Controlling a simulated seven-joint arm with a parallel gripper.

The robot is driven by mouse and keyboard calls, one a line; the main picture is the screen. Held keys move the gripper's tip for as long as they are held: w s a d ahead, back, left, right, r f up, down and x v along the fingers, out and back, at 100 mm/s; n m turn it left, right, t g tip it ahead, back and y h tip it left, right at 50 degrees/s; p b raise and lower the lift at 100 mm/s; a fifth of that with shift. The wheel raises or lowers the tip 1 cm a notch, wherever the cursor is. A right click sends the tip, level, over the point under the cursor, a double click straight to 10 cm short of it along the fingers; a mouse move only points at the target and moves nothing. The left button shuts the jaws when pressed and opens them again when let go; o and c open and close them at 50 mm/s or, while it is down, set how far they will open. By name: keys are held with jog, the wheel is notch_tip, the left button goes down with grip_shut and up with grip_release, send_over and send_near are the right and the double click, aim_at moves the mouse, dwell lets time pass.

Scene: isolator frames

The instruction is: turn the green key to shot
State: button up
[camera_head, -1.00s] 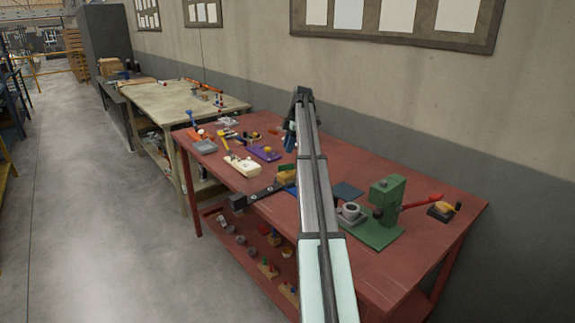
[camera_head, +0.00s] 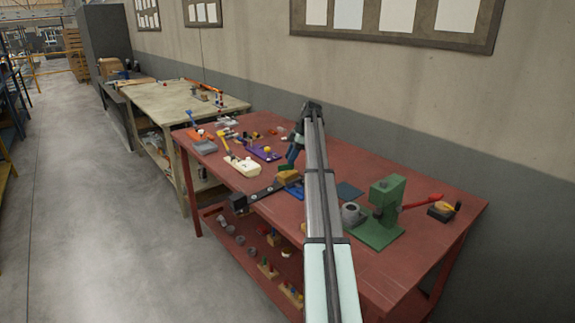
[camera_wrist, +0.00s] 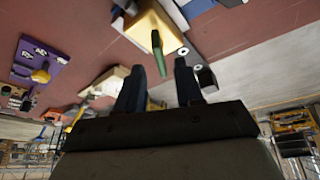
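The green key (camera_wrist: 158,50) stands out from a tan block (camera_wrist: 150,28) in the wrist view. The same tan block (camera_head: 288,176) sits on the red table in the head view. My gripper (camera_wrist: 160,64) is open, its two dark fingers on either side of the key in the picture, with visible gaps. I cannot tell how deep the key sits between them. In the head view my gripper (camera_head: 290,160) hangs just above the tan block, pointing down. The key and any shot marking cannot be made out there.
A dark bar (camera_head: 266,192) sticks out over the table's front edge beside the block. A green press (camera_head: 383,212) with a red lever and a grey ring-shaped part (camera_head: 351,213) stand to the right. A purple board (camera_head: 264,153) and a cream box (camera_head: 243,166) lie to the left.

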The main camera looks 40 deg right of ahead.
aim_at(286, 167)
jog(key=shift+x, duration=1.95)
jog(key=shift+c, duration=0.4)
grip_shut()
